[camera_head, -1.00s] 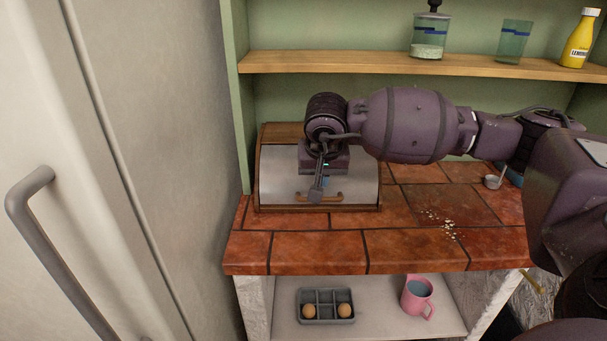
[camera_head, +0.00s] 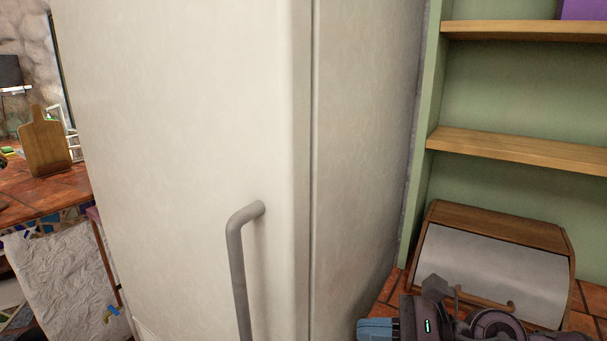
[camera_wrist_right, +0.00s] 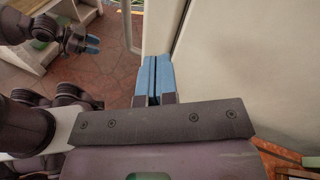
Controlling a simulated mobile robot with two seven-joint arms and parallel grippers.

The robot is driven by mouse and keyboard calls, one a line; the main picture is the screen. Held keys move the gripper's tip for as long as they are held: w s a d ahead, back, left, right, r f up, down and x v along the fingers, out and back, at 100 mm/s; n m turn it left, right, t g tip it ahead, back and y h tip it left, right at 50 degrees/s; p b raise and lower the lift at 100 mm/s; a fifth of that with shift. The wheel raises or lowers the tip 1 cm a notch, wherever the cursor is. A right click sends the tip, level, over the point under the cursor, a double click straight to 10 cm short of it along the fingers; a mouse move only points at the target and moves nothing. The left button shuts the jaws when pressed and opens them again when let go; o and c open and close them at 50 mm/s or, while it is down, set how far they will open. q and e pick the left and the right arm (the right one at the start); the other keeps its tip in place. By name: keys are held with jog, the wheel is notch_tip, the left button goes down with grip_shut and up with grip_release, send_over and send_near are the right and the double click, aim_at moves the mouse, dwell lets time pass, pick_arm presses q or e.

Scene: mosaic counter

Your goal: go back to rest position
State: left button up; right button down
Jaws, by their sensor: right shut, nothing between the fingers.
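My right gripper (camera_head: 378,329) shows at the bottom of the head view, in front of the bread box. Its blue fingers also show in the right wrist view (camera_wrist_right: 153,80), shut together with nothing between them. My left gripper (camera_wrist_right: 92,45) is small at the upper left of the wrist view, over the tiled floor. Its blue fingertips look close together, but its opening is unclear. The wooden bread box (camera_head: 500,225) stands at the lower right of the head view with its pale front lid (camera_head: 480,265) down. My right arm partly hides its lower front.
A tall pale fridge (camera_head: 190,120) with a grey bar handle (camera_head: 240,270) fills the middle of the head view. Wooden shelves (camera_head: 520,148) are above the bread box. At far left a tiled counter (camera_head: 40,195) holds a cutting board (camera_head: 45,145). Tiled floor (camera_wrist_right: 110,75) shows in the wrist view.

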jog(key=w+d+r+m+t+h, duration=0.1)
jog(key=d+m+t+h, duration=0.15)
jog(key=m+t, duration=0.65)
jog(key=w+d+r+m+t+h, duration=0.1)
jog(key=d+r+m+t, duration=0.3)
jog(key=m, duration=0.9)
jog(key=s+d+f+m+h, duration=0.3)
jog(key=d+f+m+h, duration=0.6)
jog(key=m+h, duration=0.65)
jog(key=s+d+f+m+g+y, duration=0.2)
jog(key=s+f+m+g, duration=1.4)
jog(key=s, duration=0.6)
jog(key=w+f+t+y, duration=0.1)
jog(key=w+f+t, duration=0.6)
jog(key=f+t, duration=0.3)
jog(key=shift+w+f, duration=0.35)
jog(key=shift+f, duration=0.55)
jog(key=shift+m, duration=0.25)
